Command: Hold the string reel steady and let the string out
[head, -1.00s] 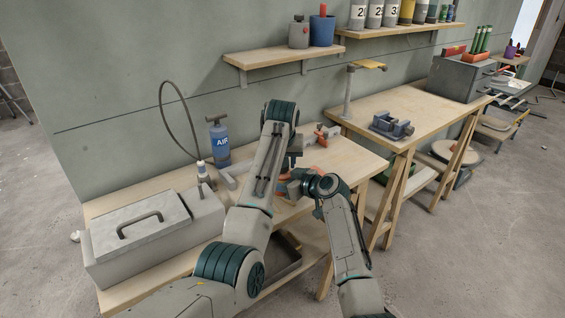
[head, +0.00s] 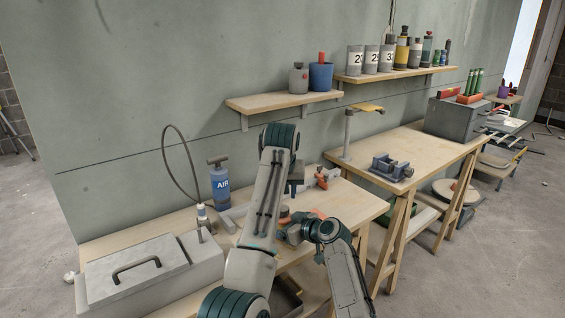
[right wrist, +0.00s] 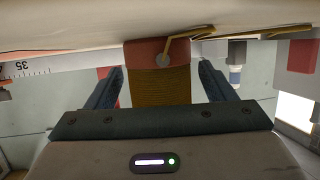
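The string reel (right wrist: 159,86) shows in the right wrist view as an orange-red body wound with brown string. A tan strand (right wrist: 181,41) leads off it to the right. The fingers of my right gripper (right wrist: 159,90) stand on both sides of the reel, with a narrow gap visible at each side, so it looks open around it. In the head view, a small orange part (head: 284,211), probably the reel, shows beside my right wrist and is mostly hidden. My left gripper (head: 293,187) points down over the bench behind it; its fingertips are too small to read.
The bench (head: 355,207) holds a grey toolbox (head: 135,270), a blue AIR pump (head: 220,183) and a red-orange tool (head: 321,179). A second bench (head: 425,146) with a vise (head: 391,167) stands to the right. Shelves (head: 283,100) hang above.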

